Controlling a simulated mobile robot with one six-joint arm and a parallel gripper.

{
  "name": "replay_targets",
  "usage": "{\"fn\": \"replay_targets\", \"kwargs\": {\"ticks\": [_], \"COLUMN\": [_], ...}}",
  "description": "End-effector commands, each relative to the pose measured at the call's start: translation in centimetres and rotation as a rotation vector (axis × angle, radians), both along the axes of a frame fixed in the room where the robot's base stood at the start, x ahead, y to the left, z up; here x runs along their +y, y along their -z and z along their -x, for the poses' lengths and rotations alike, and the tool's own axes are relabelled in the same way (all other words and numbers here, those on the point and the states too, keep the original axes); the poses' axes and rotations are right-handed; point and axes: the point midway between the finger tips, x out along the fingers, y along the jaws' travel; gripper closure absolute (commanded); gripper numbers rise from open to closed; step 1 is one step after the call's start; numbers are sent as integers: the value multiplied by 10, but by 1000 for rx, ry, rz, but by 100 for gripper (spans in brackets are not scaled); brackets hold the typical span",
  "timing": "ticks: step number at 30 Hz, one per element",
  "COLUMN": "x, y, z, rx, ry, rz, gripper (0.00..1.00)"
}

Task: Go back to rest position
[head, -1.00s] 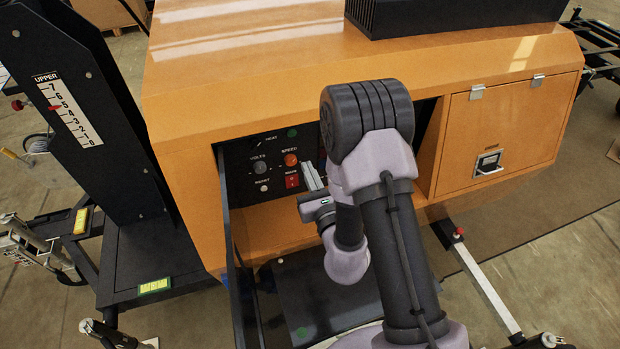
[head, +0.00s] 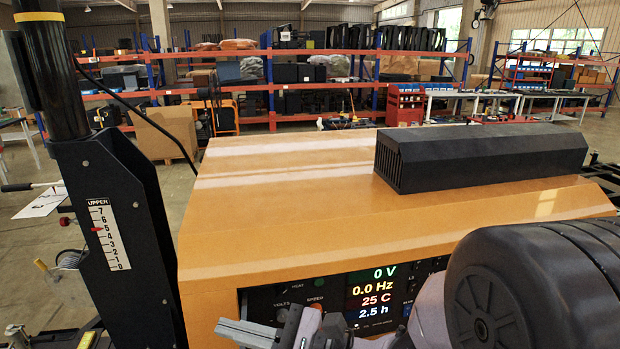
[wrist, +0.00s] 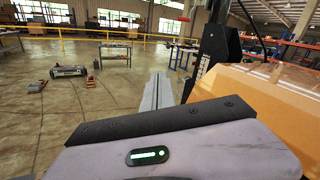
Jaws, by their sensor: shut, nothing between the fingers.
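My gripper (head: 247,333) is at the bottom of the head view, in front of the control panel's lower left, pointing left. Its fingers are shut together with nothing between them. They also show in the wrist view (wrist: 157,92), reaching out over open floor. The control panel (head: 375,295) is set in the front of the orange light tower body (head: 320,235). Its display reads 0 V, 0.0 Hz, 25 C and 2.5 h. My arm hides the panel's lower and right parts.
A black mast (head: 110,220) with an UPPER scale stands at the left. A black vented box (head: 480,155) sits on the orange top. Shelving (head: 300,85) stands far behind. The wrist view shows wide free floor (wrist: 90,95) and a yellow rail (wrist: 100,32).

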Motion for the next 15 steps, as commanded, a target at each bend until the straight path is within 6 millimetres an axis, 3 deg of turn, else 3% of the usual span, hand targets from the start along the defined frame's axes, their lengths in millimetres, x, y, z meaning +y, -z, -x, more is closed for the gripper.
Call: {"fn": "replay_targets", "kwargs": {"ticks": [1,3,5,7,10,15], "x": [2,-15,-41,-78,-133,-218], "y": [-12,0,13,23,21,-28], "z": [44,92,113,121,114,94], "rx": [-124,-282,-409,-546,-731,-1007], "ry": [-148,-309,-386,-425,-413,-281], "rz": [153,417,641,889,1219,1708], "gripper": [100,100,100,100,100,100]}}
